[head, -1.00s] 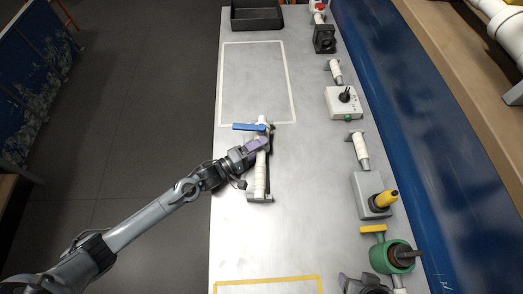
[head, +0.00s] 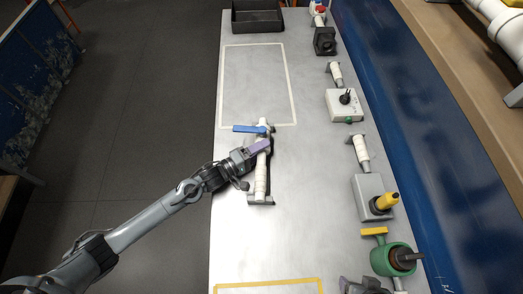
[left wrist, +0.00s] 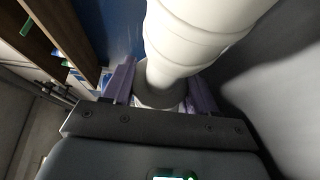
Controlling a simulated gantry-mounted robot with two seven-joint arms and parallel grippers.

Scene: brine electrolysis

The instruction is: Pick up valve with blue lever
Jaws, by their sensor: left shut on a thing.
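The valve with the blue lever (head: 249,129) is on the grey table, its white pipe body (head: 261,178) running toward the near side to a dark bracket (head: 260,200). My left gripper (head: 260,147) is across the pipe just below the blue lever, shut on the valve. In the left wrist view the white pipe (left wrist: 193,35) passes between the purple fingers of my left gripper (left wrist: 158,92). I cannot tell if the valve is lifted off its bracket. A dark part at the bottom right edge of the head view may be my right gripper, but its fingers are not clear.
A white-outlined rectangle (head: 222,85) lies empty beyond the valve, and a yellow-outlined one (head: 270,282) is at the near edge. Along the right stand a grey box with a yellow knob (head: 367,183), a green valve (head: 383,261) and a white box (head: 336,104). A black bin (head: 257,28) is at the far end.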

